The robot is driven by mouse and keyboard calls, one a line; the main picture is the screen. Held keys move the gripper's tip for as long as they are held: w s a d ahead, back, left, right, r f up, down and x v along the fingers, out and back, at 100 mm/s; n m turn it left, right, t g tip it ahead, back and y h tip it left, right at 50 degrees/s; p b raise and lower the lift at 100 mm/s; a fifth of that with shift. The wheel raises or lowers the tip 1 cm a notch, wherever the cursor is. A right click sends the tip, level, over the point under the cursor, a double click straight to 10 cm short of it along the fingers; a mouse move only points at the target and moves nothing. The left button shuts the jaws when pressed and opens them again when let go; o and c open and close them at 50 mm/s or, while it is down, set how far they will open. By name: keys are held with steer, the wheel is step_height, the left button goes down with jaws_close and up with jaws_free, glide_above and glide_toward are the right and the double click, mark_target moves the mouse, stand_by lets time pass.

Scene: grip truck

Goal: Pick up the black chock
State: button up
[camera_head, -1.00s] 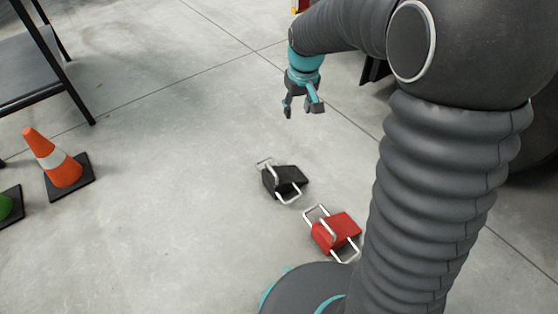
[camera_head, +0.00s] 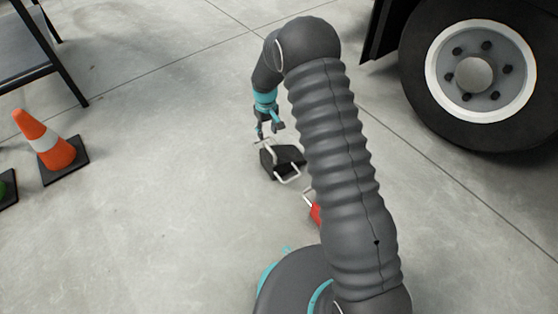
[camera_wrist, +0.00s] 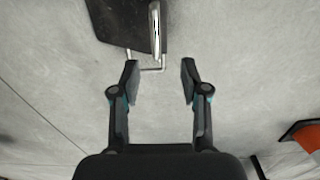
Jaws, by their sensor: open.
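The black chock (camera_head: 283,158) stands on the concrete floor in the head view, with pale metal handle bars on it. My gripper (camera_head: 269,132) is just behind and above it, pointing down, open and empty. In the wrist view the black chock (camera_wrist: 128,22) is at the top edge, partly cut off, with its metal bar running down toward the gap between my fingers. My gripper (camera_wrist: 160,75) shows there with its two fingers apart and nothing between them.
A red chock (camera_head: 315,213) is mostly hidden behind my arm. A truck wheel (camera_head: 477,75) stands at the upper right. An orange cone (camera_head: 47,145) and a black-framed stand (camera_head: 40,55) are at the left; the cone also shows in the wrist view (camera_wrist: 307,136). Floor between them is clear.

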mark_target(269, 148)
step_height(269, 148, down, 6)
steer(key=shift+f, duration=0.1)
steer(key=shift+w+d+f+b, duration=0.15)
steer(key=shift+f+b, duration=0.2)
steer(key=shift+f, duration=1)
steer(key=shift+w+d+f+b, duration=0.1)
steer(key=shift+f+b, duration=0.2)
steer(key=shift+f, duration=1)
jaws_close()
steer(key=shift+r, duration=0.1)
